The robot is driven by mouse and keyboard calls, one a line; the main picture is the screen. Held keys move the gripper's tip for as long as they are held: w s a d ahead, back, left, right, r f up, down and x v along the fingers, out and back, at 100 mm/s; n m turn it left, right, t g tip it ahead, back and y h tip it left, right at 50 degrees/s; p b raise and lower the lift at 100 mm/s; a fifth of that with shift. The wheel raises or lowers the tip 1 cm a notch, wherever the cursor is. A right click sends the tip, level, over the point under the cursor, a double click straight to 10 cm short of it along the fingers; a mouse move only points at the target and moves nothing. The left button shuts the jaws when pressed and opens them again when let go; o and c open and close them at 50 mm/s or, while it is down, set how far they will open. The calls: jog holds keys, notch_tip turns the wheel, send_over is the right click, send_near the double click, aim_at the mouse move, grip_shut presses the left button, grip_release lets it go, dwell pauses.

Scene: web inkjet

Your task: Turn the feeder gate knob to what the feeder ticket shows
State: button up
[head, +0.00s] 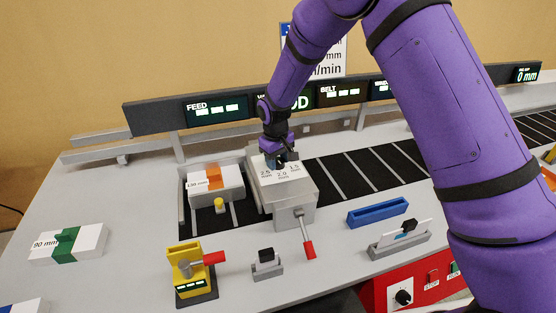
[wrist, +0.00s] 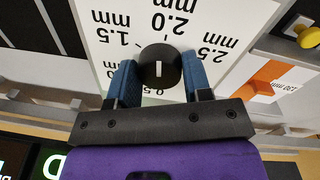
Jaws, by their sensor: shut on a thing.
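The feeder gate knob (wrist: 160,66) is a round black knob with a short white line, on a white dial plate (wrist: 112,68) marked with mm values, including 1.5, 2.0 and 2.5. The line runs nearly vertically in the wrist view; which end is the pointer I cannot tell. My gripper (wrist: 158,78) is shut on the knob, one blue finger on each side. In the head view my gripper (head: 281,160) is over the grey feeder box (head: 292,208) and hides most of the knob. I cannot identify the feeder ticket.
A white block with an orange band (head: 214,183) stands left of the box. A red-tipped lever (head: 308,248) projects at its front. A yellow device (head: 184,256), a small black-topped grey piece (head: 267,263), a blue bar (head: 378,212) and a card holder (head: 400,245) stand nearer.

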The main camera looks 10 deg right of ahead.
jog(key=shift+m, duration=0.7)
jog(key=o, duration=0.9)
jog(key=r, duration=1)
jog(key=shift+s+a+r, duration=0.1)
jog(key=shift+a+r, duration=0.25)
jog(key=shift+r, duration=0.05)
